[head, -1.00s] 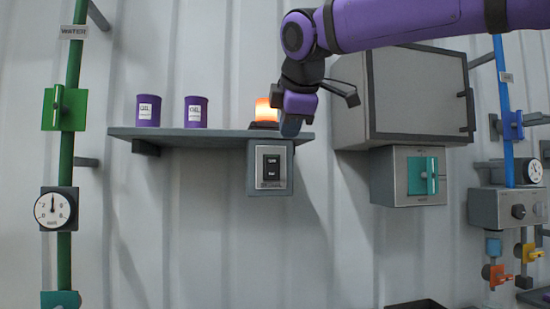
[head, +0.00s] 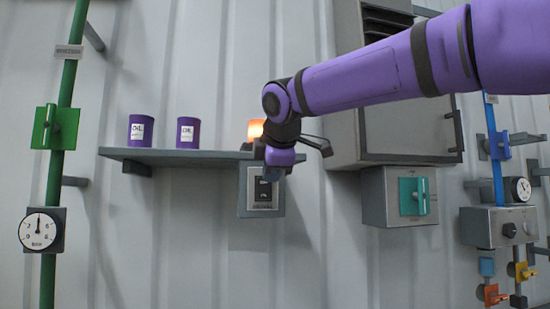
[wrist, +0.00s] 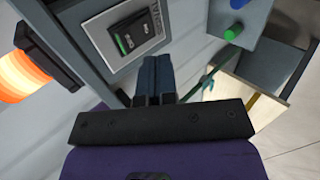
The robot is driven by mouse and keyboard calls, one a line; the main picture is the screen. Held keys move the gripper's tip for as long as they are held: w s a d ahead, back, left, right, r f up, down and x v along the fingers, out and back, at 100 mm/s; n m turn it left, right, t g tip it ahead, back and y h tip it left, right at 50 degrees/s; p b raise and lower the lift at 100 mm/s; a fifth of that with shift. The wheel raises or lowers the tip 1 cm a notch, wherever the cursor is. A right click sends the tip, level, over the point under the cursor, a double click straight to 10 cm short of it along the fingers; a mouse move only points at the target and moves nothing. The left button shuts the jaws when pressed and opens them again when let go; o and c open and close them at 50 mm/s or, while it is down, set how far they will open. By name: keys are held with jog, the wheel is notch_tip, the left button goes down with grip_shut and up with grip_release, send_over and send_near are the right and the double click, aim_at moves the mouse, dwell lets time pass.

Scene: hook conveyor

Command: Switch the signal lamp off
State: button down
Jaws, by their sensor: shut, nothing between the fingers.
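The signal lamp (head: 255,129) glows orange on the right end of a wall shelf, partly hidden behind my arm. It is also lit at the left of the wrist view (wrist: 22,77). Below the shelf is a grey switch box (head: 262,212) with a black rocker switch (head: 263,189). In the wrist view the rocker (wrist: 133,34) shows a small green mark at one end. My gripper (head: 272,173) is shut and empty, in front of the upper part of the switch box. In the wrist view its fingertips (wrist: 155,62) are close below the rocker, apparently not touching it.
Two purple oil cans (head: 163,131) stand on the shelf (head: 200,157). To the right are a grey cabinet (head: 410,130) and a box with a teal handle (head: 414,196). A green pipe (head: 62,150) with a gauge runs down the left. The wall between shelf and pipe is clear.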

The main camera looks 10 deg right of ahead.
aim_at(265, 186)
jog(key=w, duration=0.2)
jog(key=w+f, duration=0.1)
jog(key=w, duration=0.1)
jog(key=shift+w+f, duration=0.15)
jog(key=shift+w, duration=0.75)
jog(key=shift+w+r+g, duration=0.25)
jog(key=shift+w+g, duration=0.15)
jog(key=shift+r, duration=0.85)
